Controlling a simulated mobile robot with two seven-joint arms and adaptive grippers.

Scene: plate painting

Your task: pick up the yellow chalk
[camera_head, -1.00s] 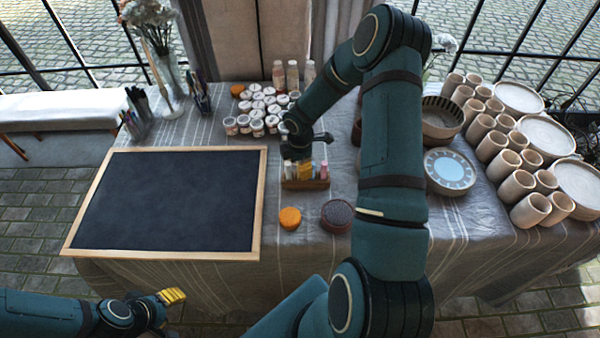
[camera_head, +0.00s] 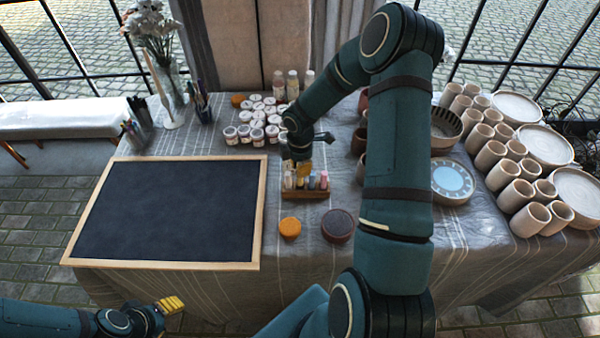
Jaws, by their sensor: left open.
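A small wooden holder (camera_head: 305,195) stands on the table right of the blackboard. Several chalk sticks (camera_head: 312,182) in pink, pale and bluish colours stand upright in it. My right gripper (camera_head: 303,171) is just above the holder, pointing down, with yellow-orange showing at its tips. I cannot tell whether that is its finger pads or the yellow chalk, nor whether it is open or shut. My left gripper (camera_head: 171,305), with yellow finger pads, is open and empty at the lower left, in front of the table.
The framed blackboard (camera_head: 165,212) lies bare on the left. An orange round piece (camera_head: 290,227) and a dark round piece (camera_head: 337,225) lie in front of the holder. White-lidded jars (camera_head: 258,118) stand behind. Clay cups (camera_head: 507,170) and plates (camera_head: 546,145) fill the right side.

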